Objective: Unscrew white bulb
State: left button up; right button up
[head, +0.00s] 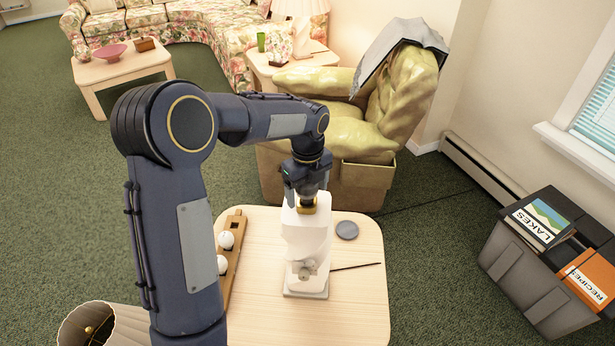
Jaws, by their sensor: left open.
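A white upright fixture (306,240) stands on a grey base on the light wooden table (362,305), with a gold-coloured piece at its top and a small knob low on its front. My left gripper (307,197) points down right at the top of this fixture, around or just above the gold piece. It is open, but its fingertips are hard to make out. I cannot tell whether a white bulb sits between its fingers. Two white round bulbs (226,240) sit in a wooden rack (235,222) to the left of the fixture. My right gripper is not in view.
A grey disc (347,230) and a thin dark stick (356,266) lie right of the fixture. A greenish armchair (360,130) stands behind the table. A dark crate of books (520,265) is at the right. The table's front right is clear.

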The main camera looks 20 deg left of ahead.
pick_arm(q)
jog(key=shift+f, duration=0.6)
